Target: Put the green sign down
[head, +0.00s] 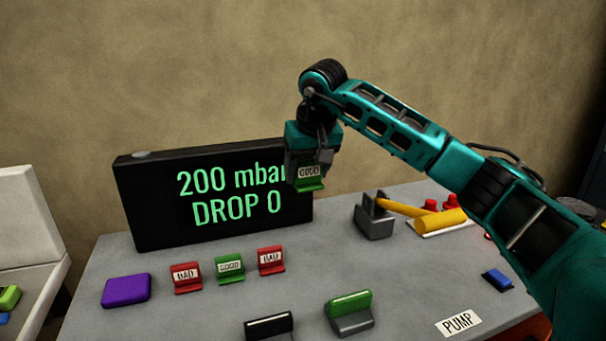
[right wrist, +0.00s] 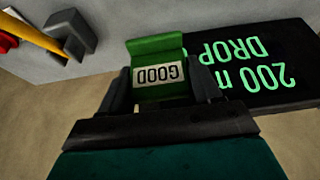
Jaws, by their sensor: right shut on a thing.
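My right gripper (head: 308,165) is shut on a green sign (head: 309,184) with a white label. It holds the sign in the air in front of the right part of the black display. In the right wrist view the held sign (right wrist: 158,50) sits between the two fingers (right wrist: 162,88), and its label reads GOOD upside down. Another green sign (head: 229,268) stands on the table between a red sign (head: 186,278) on its left and another red sign (head: 270,260) on its right. My left gripper is not in view.
The black display (head: 150,205) reads 200 mbar, DROP 0. A purple block (head: 126,291), a green-topped block (head: 349,306), a black-topped block (head: 270,327), a yellow-handled tool (head: 374,222) and a blue block (head: 497,279) are on the grey table (head: 400,270). A PUMP label (head: 457,323) lies near the front.

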